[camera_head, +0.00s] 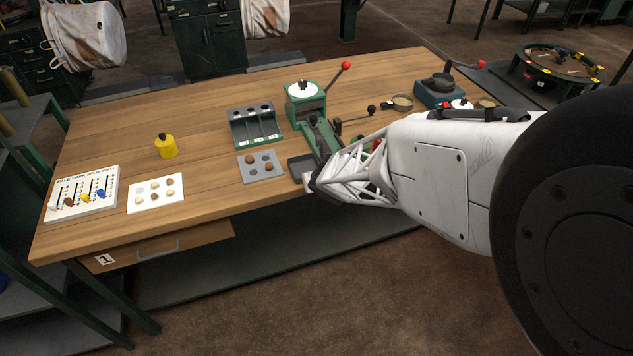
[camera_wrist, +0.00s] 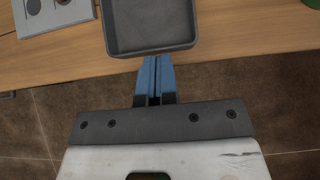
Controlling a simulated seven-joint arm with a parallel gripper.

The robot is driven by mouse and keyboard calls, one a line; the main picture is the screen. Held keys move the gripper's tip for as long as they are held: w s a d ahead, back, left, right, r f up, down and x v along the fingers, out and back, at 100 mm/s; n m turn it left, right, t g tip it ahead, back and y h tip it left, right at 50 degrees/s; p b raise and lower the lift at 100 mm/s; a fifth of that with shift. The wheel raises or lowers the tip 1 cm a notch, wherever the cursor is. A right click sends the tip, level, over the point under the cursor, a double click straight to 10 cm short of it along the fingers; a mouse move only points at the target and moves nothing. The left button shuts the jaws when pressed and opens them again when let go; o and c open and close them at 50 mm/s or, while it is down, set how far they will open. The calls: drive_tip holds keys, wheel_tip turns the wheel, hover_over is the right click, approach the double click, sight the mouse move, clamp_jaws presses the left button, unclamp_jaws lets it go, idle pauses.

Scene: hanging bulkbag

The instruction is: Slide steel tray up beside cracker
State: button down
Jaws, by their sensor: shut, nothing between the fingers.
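The steel tray (camera_wrist: 150,25) is a dark grey, shallow, empty square tray at the top of the wrist view. In the head view the tray (camera_head: 297,165) lies at the table's front edge. My gripper (camera_wrist: 157,60) has its blue fingers closed together with nothing between them. The fingertips are at the middle of the tray's near wall; I cannot tell whether they touch. In the head view my arm's end hides the tray's right part. The cracker appears to be the green machine (camera_head: 305,100) with a red-knobbed lever, behind the tray; my arm covers part of its lower right.
A grey plate (camera_head: 260,175) with brown nuts lies left of the tray, with a small gap. A green sorting rack (camera_head: 254,130) stands behind it. A white card (camera_head: 155,198), a yellow weight (camera_head: 166,148) and a sign board (camera_head: 84,200) are farther left. The wooden table (camera_head: 210,205) is bare at front left.

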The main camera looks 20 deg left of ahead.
sight(303, 160)
drive_tip(key=shift+w+a, duration=0.15)
idle(0.4)
drive_tip(key=shift+w+a, duration=4.2)
drive_tip(key=shift+w, duration=0.05)
drive_tip(key=shift+s+d, duration=0.15)
drive_tip(key=shift+s, duration=0.05)
drive_tip(key=shift+s+d, duration=1.15)
drive_tip(key=shift+d, duration=0.05)
drive_tip(key=v, duration=1)
